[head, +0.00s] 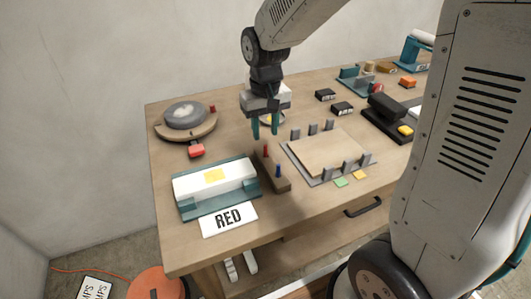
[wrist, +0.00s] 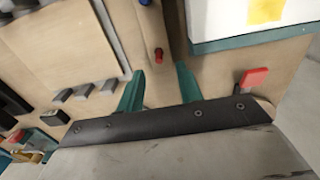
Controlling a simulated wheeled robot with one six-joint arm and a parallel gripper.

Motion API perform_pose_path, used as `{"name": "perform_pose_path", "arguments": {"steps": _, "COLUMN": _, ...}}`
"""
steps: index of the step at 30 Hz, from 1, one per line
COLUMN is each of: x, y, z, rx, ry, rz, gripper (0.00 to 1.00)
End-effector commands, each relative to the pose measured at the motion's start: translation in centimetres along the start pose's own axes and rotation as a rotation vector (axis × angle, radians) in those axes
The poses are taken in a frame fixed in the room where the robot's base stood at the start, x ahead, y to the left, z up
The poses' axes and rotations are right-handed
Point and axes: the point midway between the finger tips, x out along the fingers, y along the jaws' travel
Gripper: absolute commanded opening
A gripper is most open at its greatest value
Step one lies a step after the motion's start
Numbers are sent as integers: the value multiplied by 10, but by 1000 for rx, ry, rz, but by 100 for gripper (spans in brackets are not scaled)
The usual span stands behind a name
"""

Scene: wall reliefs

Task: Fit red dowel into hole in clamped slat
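The red dowel (head: 265,151) stands upright in a small wooden block (head: 268,172), beside a blue dowel (head: 278,171). A white slat (head: 237,172) with a yellow note is held in a teal clamp (head: 188,212) at front left; I see no hole in it. My gripper (head: 265,135) points down with its teal fingers apart and empty, above and behind the block. In the wrist view the red dowel (wrist: 159,54) lies just beyond the open fingertips, in line with the gap; the white slat (wrist: 225,22) is at upper right.
A card reading RED (head: 229,219) lies before the clamp. A flat board (head: 325,153) among grey posts is right of the block. A round turntable (head: 186,117) and a red piece (head: 196,151) are at left. Black boxes (head: 342,108) stand behind the board.

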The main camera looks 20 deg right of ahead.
Motion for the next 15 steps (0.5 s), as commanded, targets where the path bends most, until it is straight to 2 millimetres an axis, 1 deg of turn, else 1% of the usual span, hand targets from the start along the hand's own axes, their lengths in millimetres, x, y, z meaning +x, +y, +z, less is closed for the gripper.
{"name": "perform_pose_path", "arguments": {"steps": 1, "x": 7, "y": 0, "z": 1, "rx": 0, "ry": -4, "rz": 0, "gripper": 36}}
{"name": "perform_pose_path", "arguments": {"steps": 5, "x": 22, "y": 0, "z": 0, "rx": 0, "ry": -5, "rz": 0, "gripper": 36}}
{"name": "perform_pose_path", "arguments": {"steps": 12, "x": 57, "y": 2, "z": -2, "rx": 0, "ry": -6, "rz": 0, "gripper": 36}}
{"name": "perform_pose_path", "arguments": {"steps": 15, "x": 65, "y": 2, "z": -2, "rx": 0, "ry": -4, "rz": 0, "gripper": 36}}
